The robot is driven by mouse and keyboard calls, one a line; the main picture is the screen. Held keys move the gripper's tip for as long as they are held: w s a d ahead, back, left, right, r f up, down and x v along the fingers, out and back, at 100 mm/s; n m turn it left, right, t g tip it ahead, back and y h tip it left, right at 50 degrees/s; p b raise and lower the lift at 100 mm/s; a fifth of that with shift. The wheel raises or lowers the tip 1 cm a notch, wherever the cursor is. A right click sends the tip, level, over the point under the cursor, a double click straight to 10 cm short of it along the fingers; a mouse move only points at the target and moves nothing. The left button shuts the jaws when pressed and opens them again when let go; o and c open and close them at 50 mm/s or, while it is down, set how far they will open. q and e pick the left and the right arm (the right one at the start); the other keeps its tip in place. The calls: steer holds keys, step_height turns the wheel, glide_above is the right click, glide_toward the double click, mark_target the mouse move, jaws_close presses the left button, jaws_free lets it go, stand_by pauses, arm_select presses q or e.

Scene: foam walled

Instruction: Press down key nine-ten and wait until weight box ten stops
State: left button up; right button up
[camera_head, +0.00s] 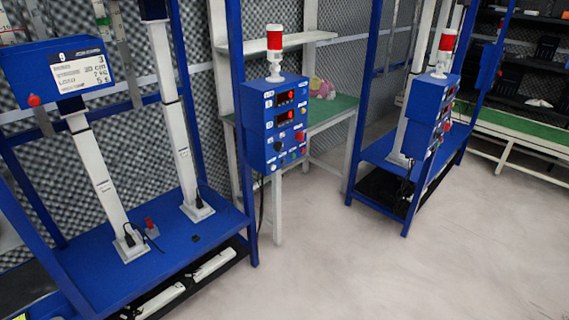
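A blue control box (272,122) stands on a white post near the middle. It has two lit red displays, several small buttons, a red knob on its right side and a red-and-white beacon (274,50) on top. The key labels are too small to read, so I cannot tell which is key nine-ten. A blue box marked 9 (57,73) hangs in the blue frame at the upper left, with a white data plate and a red knob. No box marked ten can be made out. Neither of my grippers is in view.
A second control box (428,118) with a beacon stands at the right by another blue frame. A blue rig base (165,250) with white columns fills the lower left. A green-topped table (335,112) with a pink toy is behind. The grey floor (340,255) is clear.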

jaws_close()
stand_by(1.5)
